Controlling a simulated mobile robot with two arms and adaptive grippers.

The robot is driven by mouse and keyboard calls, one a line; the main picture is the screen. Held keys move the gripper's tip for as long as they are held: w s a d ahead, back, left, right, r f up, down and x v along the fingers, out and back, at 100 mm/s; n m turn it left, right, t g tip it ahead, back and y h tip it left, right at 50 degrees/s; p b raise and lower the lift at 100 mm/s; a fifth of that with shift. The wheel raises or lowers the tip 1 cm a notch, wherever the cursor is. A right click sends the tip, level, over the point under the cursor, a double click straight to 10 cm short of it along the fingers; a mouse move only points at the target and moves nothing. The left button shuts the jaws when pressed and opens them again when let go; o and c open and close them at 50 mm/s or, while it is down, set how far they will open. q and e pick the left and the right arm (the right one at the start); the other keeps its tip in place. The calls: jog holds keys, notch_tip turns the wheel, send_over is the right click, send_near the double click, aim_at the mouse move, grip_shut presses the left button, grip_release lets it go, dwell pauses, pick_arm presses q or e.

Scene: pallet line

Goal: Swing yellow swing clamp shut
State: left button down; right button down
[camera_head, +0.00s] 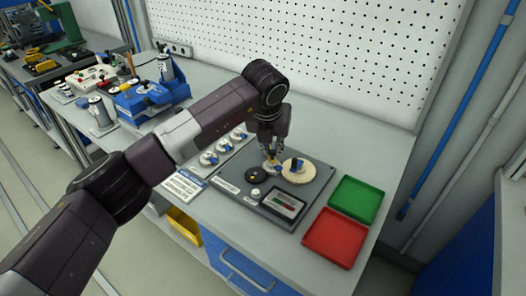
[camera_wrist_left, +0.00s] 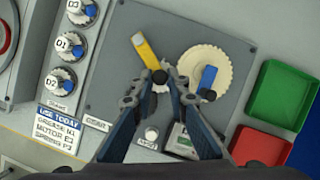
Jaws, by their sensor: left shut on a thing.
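The yellow swing clamp (camera_wrist_left: 146,50) is a short bar on the grey plate in the left wrist view. It runs from a black knob (camera_wrist_left: 160,76) up and to the left, clear of the pale toothed disc (camera_wrist_left: 222,60) to its right. A blue clamp (camera_wrist_left: 208,77) lies over the disc, with its black knob near the disc's lower edge. My left gripper (camera_wrist_left: 161,79) is shut on the yellow clamp at its black knob end. In the head view my left gripper (camera_head: 271,150) points down just left of the disc (camera_head: 300,176), hiding most of the yellow clamp. My right gripper is not in view.
The grey plate (camera_head: 232,183) also carries a small display (camera_head: 285,204) and a white button (camera_head: 255,193). A green tray (camera_head: 356,198) and a red tray (camera_head: 335,237) lie to the right. Dials marked D1 (camera_wrist_left: 70,44), D2 and D3 stand left. A pegboard closes the back.

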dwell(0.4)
pick_arm(q)
jog(key=c, duration=1.8)
grip_release()
jog(key=shift+d, duration=0.1)
jog(key=shift+c, duration=0.2)
jog(key=v, duration=1.2)
jog(key=shift+f, duration=0.1)
